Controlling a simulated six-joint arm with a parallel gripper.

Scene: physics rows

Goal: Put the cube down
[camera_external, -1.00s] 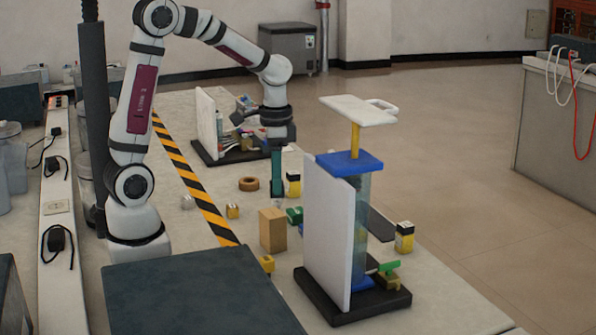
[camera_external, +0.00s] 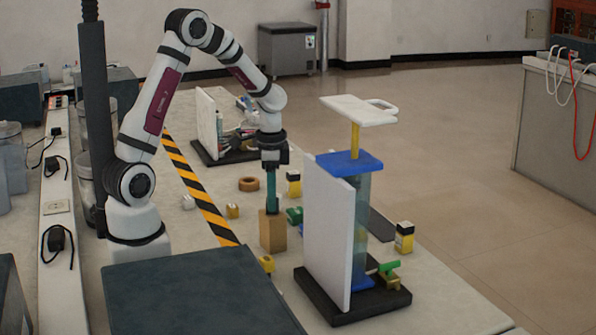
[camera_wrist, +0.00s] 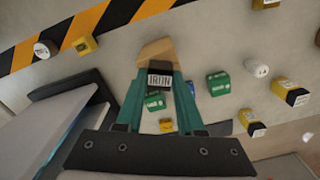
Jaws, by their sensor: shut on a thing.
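My gripper (camera_wrist: 161,73) is shut on a small dark cube with a white IRON label (camera_wrist: 160,81), seen between the teal fingertips in the wrist view. In the external view my gripper (camera_external: 271,208) points down at the top of the tan block (camera_external: 273,232). The held cube is hard to make out there. In the wrist view the tan block (camera_wrist: 157,50) shows just beyond the held cube. I cannot tell whether the cube touches it.
A stand with a white panel (camera_external: 328,225) rises close to the right of the tan block. Green blocks (camera_wrist: 217,82), a white cylinder (camera_wrist: 257,69) and yellow-black bottles (camera_wrist: 290,92) lie around. Striped tape (camera_external: 195,188) runs along the left.

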